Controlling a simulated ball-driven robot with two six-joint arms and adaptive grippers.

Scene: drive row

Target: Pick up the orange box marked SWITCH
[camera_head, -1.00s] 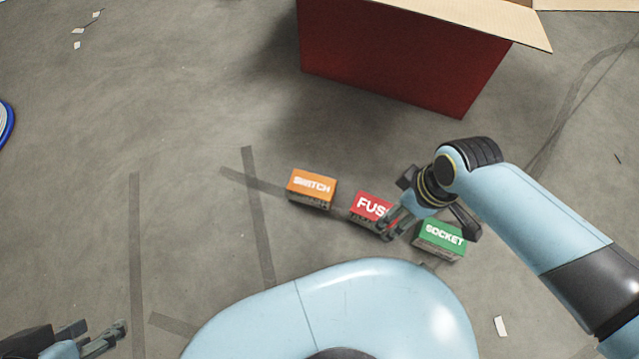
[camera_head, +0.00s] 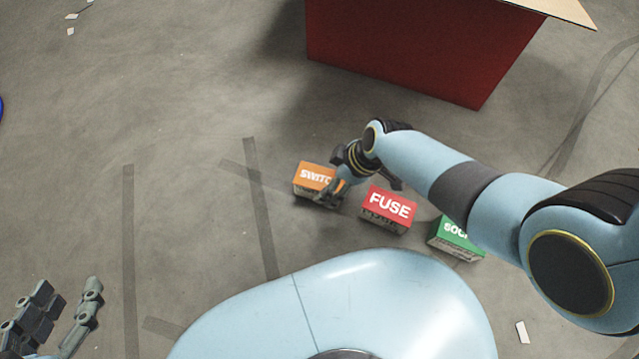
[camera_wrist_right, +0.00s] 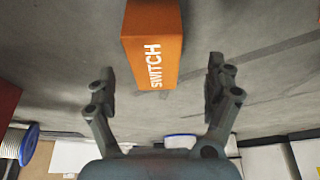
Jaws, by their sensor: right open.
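The orange box marked SWITCH (camera_head: 314,177) sits on the floor at the left end of a row of boxes. My right gripper (camera_head: 333,196) is over its right side in the head view and hides part of its label. In the right wrist view the orange box (camera_wrist_right: 153,45) is ahead, between the lines of the two spread fingers of the right gripper (camera_wrist_right: 158,82). Those fingers are open and empty, one on each side of the box's near end. My left gripper (camera_head: 62,318) is low at the left, with its fingers apart and nothing between them.
A red FUSE box (camera_head: 388,208) stands just right of the orange box. A green box (camera_head: 457,238) is further right, partly hidden by my right arm. A large red carton (camera_head: 415,50) stands behind. The floor left of the row is clear apart from tape marks.

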